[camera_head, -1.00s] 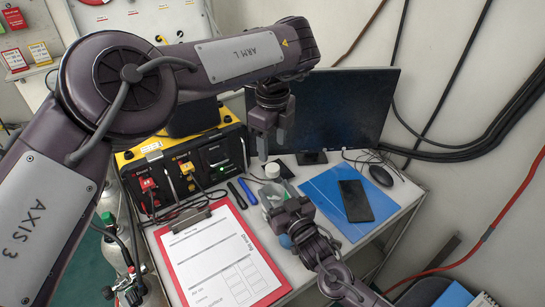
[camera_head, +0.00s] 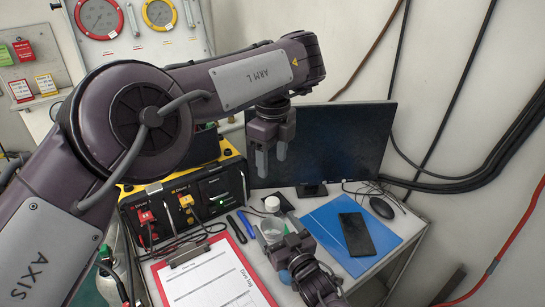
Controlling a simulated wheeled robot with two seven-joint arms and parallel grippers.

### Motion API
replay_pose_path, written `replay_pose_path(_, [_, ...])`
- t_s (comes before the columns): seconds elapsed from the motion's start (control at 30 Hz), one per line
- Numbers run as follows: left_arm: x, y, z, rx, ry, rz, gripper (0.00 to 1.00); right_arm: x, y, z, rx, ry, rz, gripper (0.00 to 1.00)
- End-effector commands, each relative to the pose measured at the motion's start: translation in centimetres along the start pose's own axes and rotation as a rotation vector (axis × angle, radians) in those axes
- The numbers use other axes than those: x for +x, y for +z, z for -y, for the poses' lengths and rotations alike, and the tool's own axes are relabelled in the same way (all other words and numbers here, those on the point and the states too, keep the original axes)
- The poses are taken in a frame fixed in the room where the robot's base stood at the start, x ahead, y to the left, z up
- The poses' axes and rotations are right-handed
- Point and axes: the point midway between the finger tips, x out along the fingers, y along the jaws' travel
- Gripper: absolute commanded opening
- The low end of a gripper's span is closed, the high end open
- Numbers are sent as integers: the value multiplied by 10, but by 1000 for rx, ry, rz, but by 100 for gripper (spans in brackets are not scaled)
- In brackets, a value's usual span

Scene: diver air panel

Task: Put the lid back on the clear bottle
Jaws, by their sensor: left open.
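A small white round lid-like piece (camera_head: 272,204) is on the desk behind the clear bottle (camera_head: 271,229). I cannot tell whether it lies flat or rests on something. The clear bottle looks open at the top and is partly hidden by my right gripper. My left gripper (camera_head: 271,168) is open and empty, pointing down above the white piece, in front of the monitor's left side. My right gripper (camera_head: 284,246) is low, close against the near side of the bottle. Its fingers are hard to make out, so I cannot tell whether they grip the bottle.
A monitor (camera_head: 340,145) stands behind. A blue folder (camera_head: 325,222) with a dark phone (camera_head: 356,234) and a mouse (camera_head: 381,207) lie to the right. A red clipboard (camera_head: 210,275) lies in front, left. A yellow-black air panel (camera_head: 190,205) and pens (camera_head: 246,223) are at left.

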Motion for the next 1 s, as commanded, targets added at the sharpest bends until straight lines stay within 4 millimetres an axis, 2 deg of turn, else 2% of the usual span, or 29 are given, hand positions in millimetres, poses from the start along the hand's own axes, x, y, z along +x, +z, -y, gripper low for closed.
replay_pose_path(0.17, [1, 0, 0, 0, 0, 0, 57, -2, 1, 0, 0, 0, 1, 82])
replay_pose_path(0.27, [4, 0, 0, 0, 0, 0, 57, -10, 2, 0, 1, 0, 1, 82])
replay_pose_path(0.5, [14, 0, 0, 0, 0, 0, 57, -50, 4, 0, 1, -1, 2, 82])
replay_pose_path(0.7, [19, 0, 0, 0, 0, 0, 57, -74, 2, 0, 0, -1, 2, 82])
replay_pose_path(1.0, [19, 0, 0, 0, 0, 0, 57, -78, 0, 0, 0, 0, 0, 82])
